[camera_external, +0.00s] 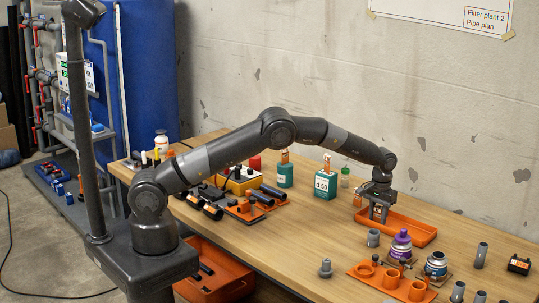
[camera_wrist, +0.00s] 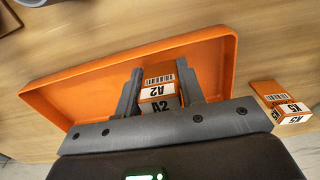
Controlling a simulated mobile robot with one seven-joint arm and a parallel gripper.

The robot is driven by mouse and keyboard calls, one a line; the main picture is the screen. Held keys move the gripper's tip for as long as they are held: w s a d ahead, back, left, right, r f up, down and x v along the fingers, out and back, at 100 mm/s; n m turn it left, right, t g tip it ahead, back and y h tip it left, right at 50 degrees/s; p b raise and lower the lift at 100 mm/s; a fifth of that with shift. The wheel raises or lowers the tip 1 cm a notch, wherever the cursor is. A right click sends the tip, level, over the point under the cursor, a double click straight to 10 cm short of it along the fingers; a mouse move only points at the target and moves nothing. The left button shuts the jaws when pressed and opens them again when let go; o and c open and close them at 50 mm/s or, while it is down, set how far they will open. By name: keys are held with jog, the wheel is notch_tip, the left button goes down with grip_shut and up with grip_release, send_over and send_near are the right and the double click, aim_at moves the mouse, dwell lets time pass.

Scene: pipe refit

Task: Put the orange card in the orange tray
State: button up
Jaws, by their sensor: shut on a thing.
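The orange tray (camera_external: 412,234) lies on the wooden table, and its orange floor and rim fill much of the wrist view (camera_wrist: 95,85). My gripper (camera_external: 379,212) points down over the tray's left part. In the wrist view my gripper (camera_wrist: 162,84) is shut on an orange card (camera_wrist: 159,73) with white A2 labels. The card sits between both fingers with the tray behind it. I cannot tell whether its lower edge touches the tray floor.
Another orange block (camera_wrist: 278,99) marked K5 stands on the table just outside the tray. A green d 50 box (camera_external: 325,184) stands to the left.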

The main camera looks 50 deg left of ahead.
jog(key=o, duration=1)
jog(key=shift+f, duration=0.1)
jog(key=shift+c, duration=0.2)
